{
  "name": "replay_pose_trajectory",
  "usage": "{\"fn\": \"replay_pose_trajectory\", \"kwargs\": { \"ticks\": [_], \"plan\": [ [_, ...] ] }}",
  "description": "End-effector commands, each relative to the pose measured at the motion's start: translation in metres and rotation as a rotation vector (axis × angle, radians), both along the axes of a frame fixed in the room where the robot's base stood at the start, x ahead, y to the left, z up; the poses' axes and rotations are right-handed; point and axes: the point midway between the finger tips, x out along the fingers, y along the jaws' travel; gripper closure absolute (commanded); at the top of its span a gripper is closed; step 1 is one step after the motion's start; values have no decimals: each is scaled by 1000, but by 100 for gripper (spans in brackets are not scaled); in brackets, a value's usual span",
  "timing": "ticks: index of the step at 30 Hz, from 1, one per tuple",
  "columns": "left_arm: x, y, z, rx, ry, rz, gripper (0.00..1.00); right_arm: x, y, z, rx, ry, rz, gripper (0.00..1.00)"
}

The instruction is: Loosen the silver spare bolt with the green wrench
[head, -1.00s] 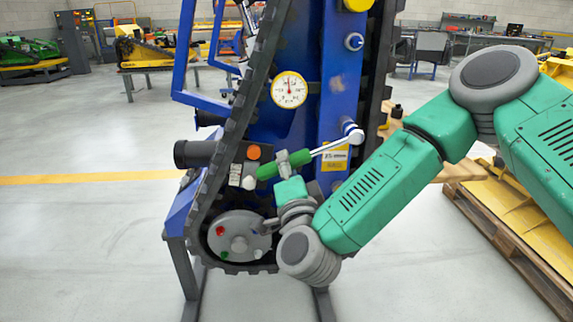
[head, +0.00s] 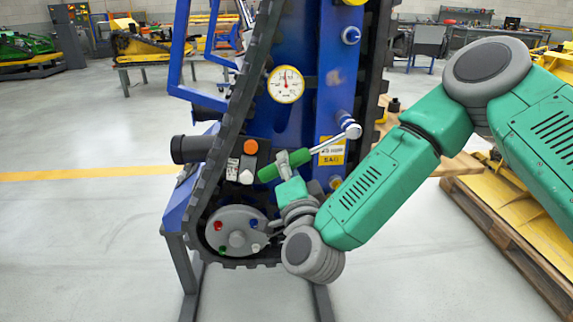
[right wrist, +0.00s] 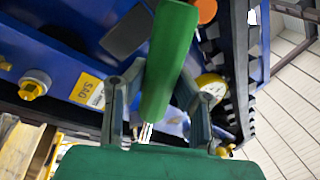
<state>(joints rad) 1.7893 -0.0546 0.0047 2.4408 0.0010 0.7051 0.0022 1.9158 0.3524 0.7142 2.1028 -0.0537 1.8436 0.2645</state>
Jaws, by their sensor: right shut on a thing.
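The green wrench has a green handle (head: 268,173) and a silver shaft, slanting up to the right in the head view. Its silver head (head: 353,131) is at the end of a blue stub (head: 344,117) on the carrier's blue plate. The head hides whatever bolt is there, so I cannot tell how it is seated. My right gripper (head: 284,160) is shut on the handle. In the right wrist view the handle (right wrist: 168,65) lies between my right fingers (right wrist: 155,105). My left gripper is not in view.
A tracked carrier (head: 235,130) stands upright with a dial gauge (head: 286,84), an orange button (head: 251,146) and a grey disc (head: 236,231) near the wrench. Another bolt (head: 351,35) sits higher on the blue plate. A wooden pallet (head: 505,245) stands at the right.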

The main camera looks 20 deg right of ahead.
Motion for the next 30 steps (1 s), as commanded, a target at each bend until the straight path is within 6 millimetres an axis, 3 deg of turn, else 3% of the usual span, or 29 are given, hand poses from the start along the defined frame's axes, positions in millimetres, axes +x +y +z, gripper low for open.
{"fn": "replay_pose_trajectory", "kwargs": {
  "ticks": [30],
  "plan": [
    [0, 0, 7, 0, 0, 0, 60, -4, -15, -22, -188, 43, -1, 100]
  ]
}}
